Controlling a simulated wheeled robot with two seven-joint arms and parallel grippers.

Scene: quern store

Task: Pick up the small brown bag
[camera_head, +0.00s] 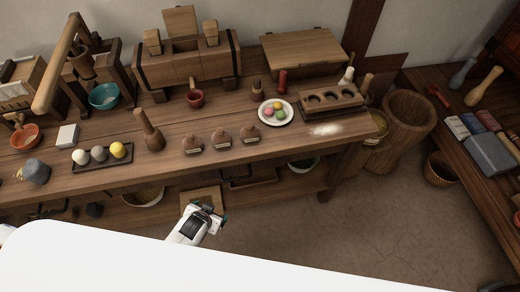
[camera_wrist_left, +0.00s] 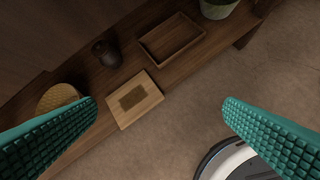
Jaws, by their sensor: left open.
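Three small brown, labelled, bag-like objects stand in a row on the bench front in the head view: left (camera_head: 193,144), middle (camera_head: 221,137) and right (camera_head: 250,133). I cannot tell whether one is the task's bag. A dark brown rounded object (camera_wrist_left: 107,53), maybe a bag or jar, sits on the low shelf in the left wrist view. My left gripper (camera_head: 205,211) is below the bench's front edge, near a light board (camera_head: 207,196). It is open and empty, with teal fingers wide apart (camera_wrist_left: 160,106). My right gripper is not in view.
The low shelf (camera_wrist_left: 172,82) also holds a shallow wooden tray (camera_wrist_left: 172,40) and a round woven basket (camera_wrist_left: 58,97). The bench top (camera_head: 180,169) overhangs it, carrying a mortar-like pestle (camera_head: 149,130) and egg tray (camera_head: 103,159).

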